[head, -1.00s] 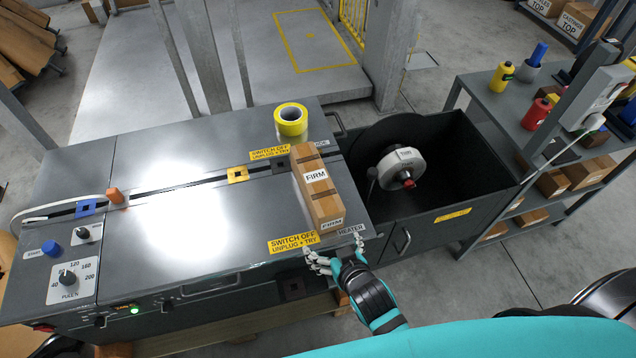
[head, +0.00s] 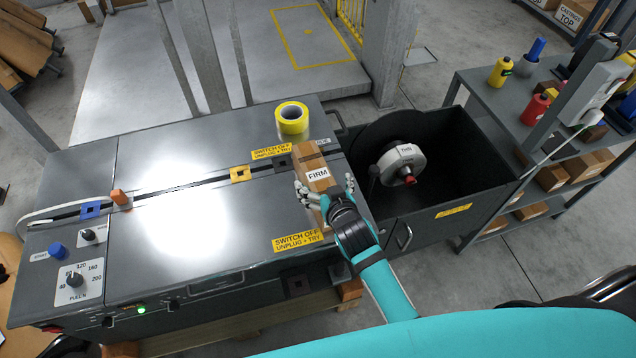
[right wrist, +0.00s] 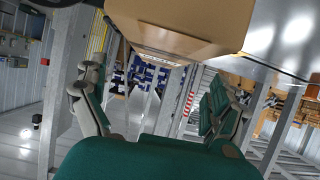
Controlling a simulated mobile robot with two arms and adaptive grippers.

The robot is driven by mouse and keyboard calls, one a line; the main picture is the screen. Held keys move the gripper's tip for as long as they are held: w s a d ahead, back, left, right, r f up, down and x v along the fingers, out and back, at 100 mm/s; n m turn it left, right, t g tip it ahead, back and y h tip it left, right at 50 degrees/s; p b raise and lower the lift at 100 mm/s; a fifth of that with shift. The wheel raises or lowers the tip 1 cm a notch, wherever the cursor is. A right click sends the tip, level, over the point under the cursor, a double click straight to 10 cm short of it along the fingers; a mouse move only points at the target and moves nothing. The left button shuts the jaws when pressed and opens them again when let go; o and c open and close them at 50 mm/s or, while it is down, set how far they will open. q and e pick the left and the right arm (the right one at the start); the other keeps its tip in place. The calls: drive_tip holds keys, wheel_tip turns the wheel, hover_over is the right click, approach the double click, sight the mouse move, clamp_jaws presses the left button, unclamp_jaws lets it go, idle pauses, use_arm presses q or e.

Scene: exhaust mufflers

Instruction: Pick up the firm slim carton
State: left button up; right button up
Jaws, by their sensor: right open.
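The firm slim carton (head: 312,165) is a long brown box with white FIRM labels, lying on the right end of the grey machine top. My right gripper (head: 326,186) is open above its near half, one finger on each side. The hand hides the carton's near part. In the right wrist view the carton (right wrist: 185,22) fills the top middle, above the open fingers (right wrist: 150,92). I cannot tell whether the fingers touch it. My left gripper is not in view.
A yellow tape roll (head: 292,118) stands just behind the carton. An orange knob (head: 120,197) and a dial panel (head: 78,280) are on the left of the machine. An open dark bin (head: 465,160) with a reel adjoins on the right.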

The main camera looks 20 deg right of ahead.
sight(319, 176)
drive_tip(key=x, duration=0.5)
drive_tip(key=shift+w+f, duration=0.15)
drive_tip(key=shift+f, duration=0.25)
drive_tip(key=shift+r, duration=0.1)
drive_tip(key=c, duration=1.6)
